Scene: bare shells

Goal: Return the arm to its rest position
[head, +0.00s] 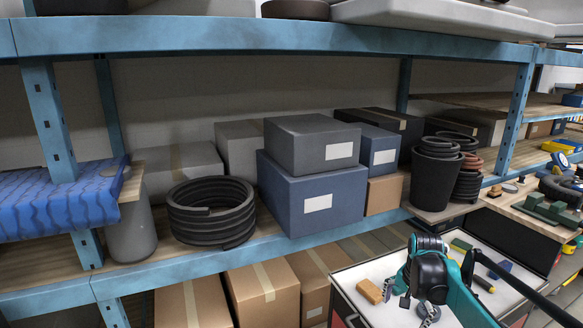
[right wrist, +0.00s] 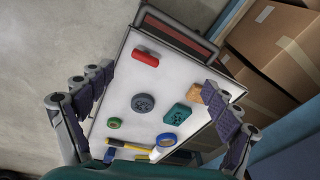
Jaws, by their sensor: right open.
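My right arm reaches in at the lower right of the head view, with its teal and black gripper (head: 408,308) over a white cart top (head: 352,277). In the right wrist view the right gripper (right wrist: 152,100) is open, its grey padded fingers wide apart, with nothing held between them. The cart top (right wrist: 120,80) lies beyond the fingers. The right finger partly overlaps a tan block (right wrist: 206,94) in that view; I cannot tell whether they touch. My left gripper is not in view.
On the cart lie a red cylinder (right wrist: 146,58), a grey wheel (right wrist: 144,103), a teal block (right wrist: 177,116), a green ring (right wrist: 115,123) and a blue tape roll (right wrist: 166,140). Blue shelving (head: 270,38) with boxes (head: 310,195), a black coil (head: 211,211) and dark pots (head: 435,178) stands behind.

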